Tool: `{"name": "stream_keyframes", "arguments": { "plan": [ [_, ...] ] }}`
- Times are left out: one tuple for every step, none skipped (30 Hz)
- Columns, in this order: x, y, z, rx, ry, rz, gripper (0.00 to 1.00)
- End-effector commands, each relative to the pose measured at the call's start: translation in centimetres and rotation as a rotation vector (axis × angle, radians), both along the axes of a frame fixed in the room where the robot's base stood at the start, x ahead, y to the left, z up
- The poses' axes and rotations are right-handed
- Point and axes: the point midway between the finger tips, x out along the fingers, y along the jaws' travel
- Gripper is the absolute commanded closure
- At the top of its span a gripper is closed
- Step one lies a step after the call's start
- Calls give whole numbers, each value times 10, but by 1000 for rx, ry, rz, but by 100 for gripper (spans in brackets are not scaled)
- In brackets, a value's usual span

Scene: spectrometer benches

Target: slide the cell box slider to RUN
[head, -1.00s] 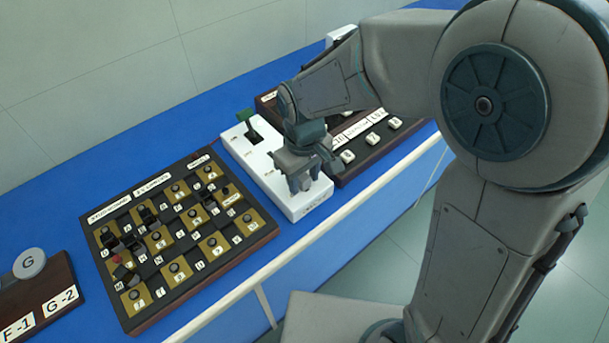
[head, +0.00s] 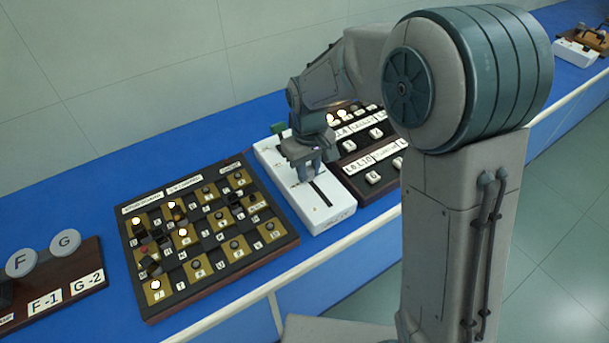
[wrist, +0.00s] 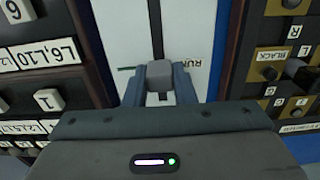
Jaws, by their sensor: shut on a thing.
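The cell box (head: 330,216) is a white box standing on the blue bench between two dark panels. A dark straight slot (head: 320,192) runs along its top toward the front. My gripper (head: 306,172) is over the box, around the slot's rear part. In the wrist view, my gripper (wrist: 160,88) is shut on the grey slider knob (wrist: 159,71), one blue finger on each side. The RUN label (wrist: 193,72) reads upside down right beside the knob. The knob is hidden by my gripper in the head view.
A checkered button panel (head: 205,235) stands close on the left, with several lamps lit. A dark panel with white buttons (head: 365,150) adjoins on the right. A green lever (head: 279,128) rises at the box's back. An F/G panel (head: 60,275) is far left.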

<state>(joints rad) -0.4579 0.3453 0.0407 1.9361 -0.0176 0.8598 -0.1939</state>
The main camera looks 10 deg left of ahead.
Motion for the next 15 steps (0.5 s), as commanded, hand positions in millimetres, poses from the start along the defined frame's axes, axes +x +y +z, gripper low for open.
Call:
{"name": "stream_keyframes", "arguments": {
  "plan": [
    [0,-1,0,-1,1,-1,100],
    [0,-1,0,-1,1,-1,100],
    [0,-1,0,-1,1,-2,100],
    [0,-1,0,-1,1,-2,100],
    [0,0,0,-1,1,-1,100],
    [0,0,0,-1,1,-1,100],
    [0,0,0,-1,1,-1,68],
    [-1,0,0,-1,1,-1,60],
    [-1,0,0,-1,1,-1,55],
    [-1,0,0,-1,1,0,55],
    [-1,0,0,-1,1,0,55],
    [-1,1,0,-1,1,1,55],
    [-1,1,0,-1,1,1,55],
    [-1,1,0,-1,1,2,55],
    [-1,1,0,-1,1,2,55]
  ]
}}
